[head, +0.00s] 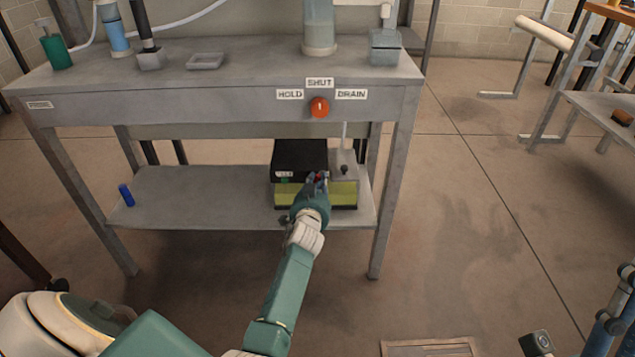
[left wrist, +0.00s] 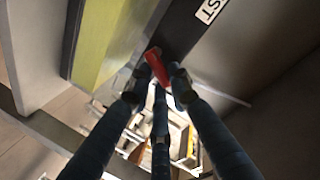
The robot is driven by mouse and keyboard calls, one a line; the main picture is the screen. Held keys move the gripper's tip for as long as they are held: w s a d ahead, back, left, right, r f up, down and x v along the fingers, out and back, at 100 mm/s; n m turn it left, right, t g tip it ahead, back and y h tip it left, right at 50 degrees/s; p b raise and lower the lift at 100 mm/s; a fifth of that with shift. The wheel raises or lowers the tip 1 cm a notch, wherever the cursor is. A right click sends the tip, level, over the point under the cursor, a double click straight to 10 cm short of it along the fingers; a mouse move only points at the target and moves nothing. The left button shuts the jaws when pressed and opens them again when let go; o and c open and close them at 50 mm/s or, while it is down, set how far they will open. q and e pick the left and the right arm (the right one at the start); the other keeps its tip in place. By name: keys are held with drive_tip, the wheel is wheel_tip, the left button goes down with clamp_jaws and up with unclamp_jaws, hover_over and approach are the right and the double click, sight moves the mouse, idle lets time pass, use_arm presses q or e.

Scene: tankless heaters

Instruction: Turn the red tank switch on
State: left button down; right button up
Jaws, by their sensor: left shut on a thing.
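The red switch (left wrist: 155,66) is a small red lever beside a black surface in the left wrist view. In the head view only a bit of red shows at my fingertips. My left gripper (head: 319,180) reaches onto the front of the black unit (head: 299,157) on the bench's lower shelf. Its dark fingers (left wrist: 157,84) are closed around the red lever from both sides. The fingers hide part of the lever, and I cannot read its on or off position. My right gripper does not show.
The grey bench (head: 230,108) has an orange-red knob (head: 319,107) amid SHUT, HOLD and DRAIN labels. A yellow-green block (head: 343,192) lies under the unit. A blue cylinder (head: 126,195) stands at the shelf's left.

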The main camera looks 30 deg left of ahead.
use_arm(q)
drive_tip(key=shift+s+f, duration=0.1)
drive_tip(key=c, duration=1.8)
unclamp_jaws()
drive_tip(key=shift+c, duration=0.2)
drive_tip(key=v, duration=1.2)
